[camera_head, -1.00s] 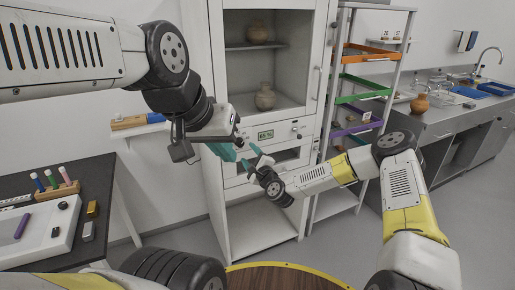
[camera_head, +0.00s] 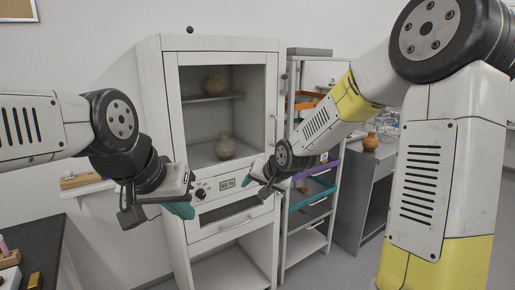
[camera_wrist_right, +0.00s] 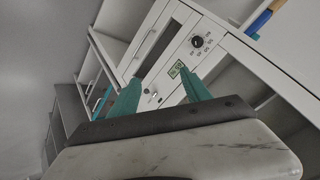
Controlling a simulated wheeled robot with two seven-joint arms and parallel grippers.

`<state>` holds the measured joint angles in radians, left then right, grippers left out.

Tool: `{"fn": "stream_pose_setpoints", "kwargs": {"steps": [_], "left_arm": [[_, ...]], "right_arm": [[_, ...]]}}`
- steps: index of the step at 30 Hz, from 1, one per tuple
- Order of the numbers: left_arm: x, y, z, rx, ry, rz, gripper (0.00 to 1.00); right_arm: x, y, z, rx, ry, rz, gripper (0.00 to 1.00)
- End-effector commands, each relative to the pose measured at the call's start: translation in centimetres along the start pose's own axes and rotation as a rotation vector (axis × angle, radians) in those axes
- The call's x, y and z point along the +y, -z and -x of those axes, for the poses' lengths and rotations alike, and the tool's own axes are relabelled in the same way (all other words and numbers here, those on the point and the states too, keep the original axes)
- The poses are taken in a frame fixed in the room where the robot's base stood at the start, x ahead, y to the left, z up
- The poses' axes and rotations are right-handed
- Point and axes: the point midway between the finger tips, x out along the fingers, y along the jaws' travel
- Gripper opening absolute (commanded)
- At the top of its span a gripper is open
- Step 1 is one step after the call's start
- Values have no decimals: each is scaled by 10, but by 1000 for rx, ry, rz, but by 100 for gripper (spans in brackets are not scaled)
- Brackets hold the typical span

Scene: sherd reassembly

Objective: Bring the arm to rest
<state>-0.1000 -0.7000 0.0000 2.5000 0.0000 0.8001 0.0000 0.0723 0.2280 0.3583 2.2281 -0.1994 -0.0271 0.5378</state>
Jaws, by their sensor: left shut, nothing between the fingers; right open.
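My left gripper (camera_head: 180,209) has teal fingers and hangs in front of the white cabinet's left side in the head view. Its fingers are together and hold nothing. My right gripper (camera_head: 254,181) is in front of the cabinet's control panel, its teal fingers partly hidden by its own wrist. In the right wrist view its two fingers (camera_wrist_right: 160,98) are spread apart with nothing between them. The white cabinet (camera_head: 153,120) stands behind both grippers, with one vessel (camera_head: 215,84) on its upper shelf and another vessel (camera_head: 225,147) below.
A rack with coloured trays (camera_head: 318,170) stands right of the cabinet. A counter (camera_head: 372,175) with an orange-brown jar (camera_head: 371,142) is beyond it, partly behind my right arm. A dark table (camera_head: 45,240) is at the lower left. A small wall shelf (camera_head: 88,187) is at the left.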

Motion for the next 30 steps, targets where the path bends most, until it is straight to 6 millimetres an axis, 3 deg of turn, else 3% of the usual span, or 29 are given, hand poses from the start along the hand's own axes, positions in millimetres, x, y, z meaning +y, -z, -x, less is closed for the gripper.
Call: {"fn": "stream_pose_setpoints", "kwargs": {"steps": [1, 8, 12, 15, 21, 30], "left_arm": [[0, 0, 0, 0, 0, 0, 0], [0, 0, 0, 0, 0, 0, 0], [0, 0, 0, 0, 0, 0, 0], [0, 0, 0, 0, 0, 0, 0], [0, 0, 0, 0, 0, 0, 0], [0, 0, 0, 0, 0, 0, 0]], "right_arm": [[7, 4, 28, 8, -41, 39, 56], [43, -13, 139, -23, -191, 154, 56], [60, -40, 202, -57, -232, 191, 56], [69, -64, 238, -85, -236, 209, 56], [78, -102, 279, -130, -212, 233, 56], [80, -114, 288, -147, -201, 241, 56]]}}
